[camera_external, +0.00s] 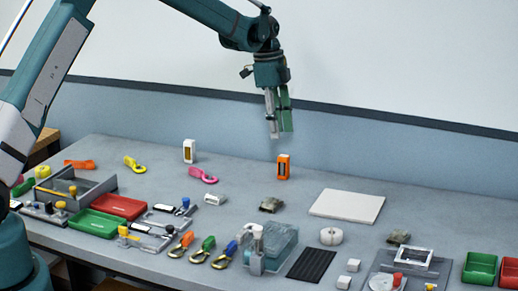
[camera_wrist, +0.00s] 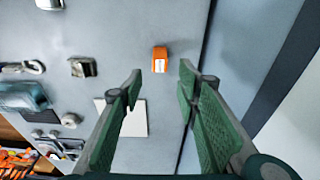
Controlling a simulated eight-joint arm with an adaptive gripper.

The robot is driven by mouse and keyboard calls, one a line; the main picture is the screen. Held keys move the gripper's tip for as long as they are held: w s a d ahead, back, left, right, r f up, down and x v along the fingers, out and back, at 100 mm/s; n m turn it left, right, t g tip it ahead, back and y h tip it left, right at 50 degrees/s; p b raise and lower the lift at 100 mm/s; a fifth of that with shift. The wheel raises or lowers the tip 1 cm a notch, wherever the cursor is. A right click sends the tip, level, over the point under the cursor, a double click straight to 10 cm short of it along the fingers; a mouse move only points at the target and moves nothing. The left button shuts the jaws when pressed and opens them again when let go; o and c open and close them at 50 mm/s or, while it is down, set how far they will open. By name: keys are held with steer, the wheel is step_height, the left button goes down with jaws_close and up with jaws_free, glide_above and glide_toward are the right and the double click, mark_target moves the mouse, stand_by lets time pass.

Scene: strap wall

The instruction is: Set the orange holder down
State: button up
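The orange holder (camera_external: 283,167) stands upright on the grey table, toward the back edge, with a dark opening in its front. In the wrist view the orange holder (camera_wrist: 160,60) lies beyond my fingertips, with a pale face showing. My gripper (camera_external: 279,135) hangs above the holder, pointing down, with a visible gap between it and the holder's top. In the wrist view my gripper (camera_wrist: 160,80) has its two green fingers spread apart with nothing between them.
A white flat board (camera_external: 347,205) lies to the right. Clips, trays and a clear blue box (camera_external: 275,245) crowd the front. Bare table surrounds the orange holder.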

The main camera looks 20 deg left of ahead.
steer(key=shift+r, duration=0.1)
stand_by(0.6)
steer(key=s+a+r+n+t, duration=0.2)
steer(key=s+a+r+n, duration=0.2)
steer(key=s+a+r, duration=0.65)
steer(key=s+a+r+n+t, duration=0.2)
steer(key=s+a+r+n, duration=0.4)
steer(key=s+r, duration=0.7)
steer(key=s+a+f+n+t, duration=0.1)
steer(key=s+a, duration=0.3)
steer(key=s, duration=0.6)
steer(key=s+a+f+n+t+y, duration=0.1)
steer(key=s+a+n, duration=0.3)
steer(key=s, duration=0.6)
steer(key=s+a+f+n+t, duration=0.1)
steer(key=s+a+f+n, duration=0.2)
steer(key=s, duration=0.7)
steer(key=shift+s+a+f+y, duration=0.3)
steer(key=shift+s+a+y, duration=0.1)
steer(key=shift+a, duration=0.25)
